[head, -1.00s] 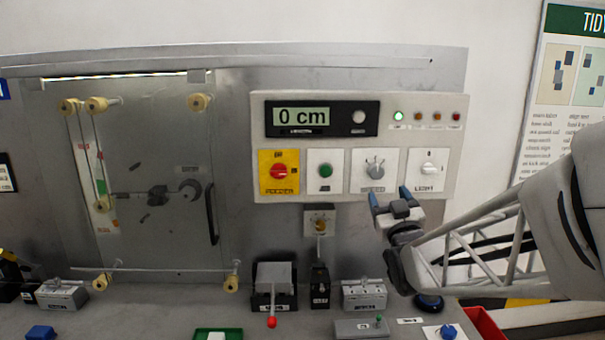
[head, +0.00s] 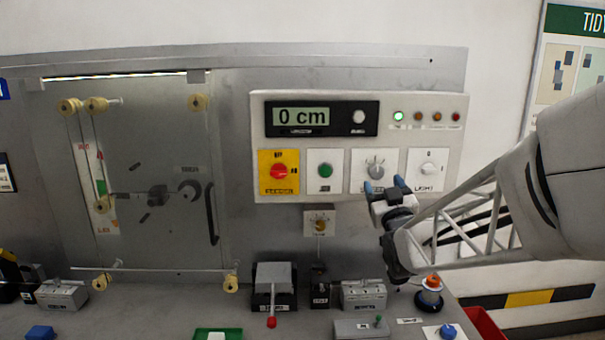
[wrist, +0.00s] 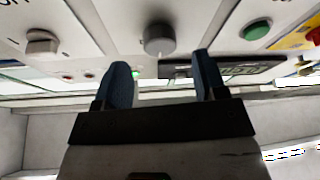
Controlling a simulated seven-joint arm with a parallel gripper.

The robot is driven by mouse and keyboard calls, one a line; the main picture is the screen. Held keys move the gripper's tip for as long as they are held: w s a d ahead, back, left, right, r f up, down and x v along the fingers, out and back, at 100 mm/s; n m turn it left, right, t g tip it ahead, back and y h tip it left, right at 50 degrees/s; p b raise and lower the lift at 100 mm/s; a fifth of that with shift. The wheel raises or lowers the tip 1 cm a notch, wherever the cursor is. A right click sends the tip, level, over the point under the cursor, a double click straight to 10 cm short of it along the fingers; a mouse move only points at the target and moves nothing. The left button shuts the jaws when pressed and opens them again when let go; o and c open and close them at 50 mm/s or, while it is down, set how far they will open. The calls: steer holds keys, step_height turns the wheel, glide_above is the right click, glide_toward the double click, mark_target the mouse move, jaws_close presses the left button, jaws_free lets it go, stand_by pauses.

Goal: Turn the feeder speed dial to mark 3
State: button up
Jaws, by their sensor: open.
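The feeder speed dial is most likely the grey knob (head: 376,170) on a white plate, third in the row on the control panel; its label is too blurred to read. It also shows in the wrist view (wrist: 159,40), beyond and between my fingertips. My gripper (head: 388,186) is open and empty, with blue fingertips just below and right of the knob in the head view. In the wrist view my gripper (wrist: 164,78) has its two fingers apart, not touching the knob. The dial's marks are too small to read.
The panel (head: 300,98) also holds a red knob (head: 279,171) on yellow, a green button (head: 325,171), a white light switch (head: 428,168) and a display (head: 302,117) reading 0 cm.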

mark_target(378, 174)
steer(key=shift+x, duration=2.05)
steer(key=c, duration=0.9)
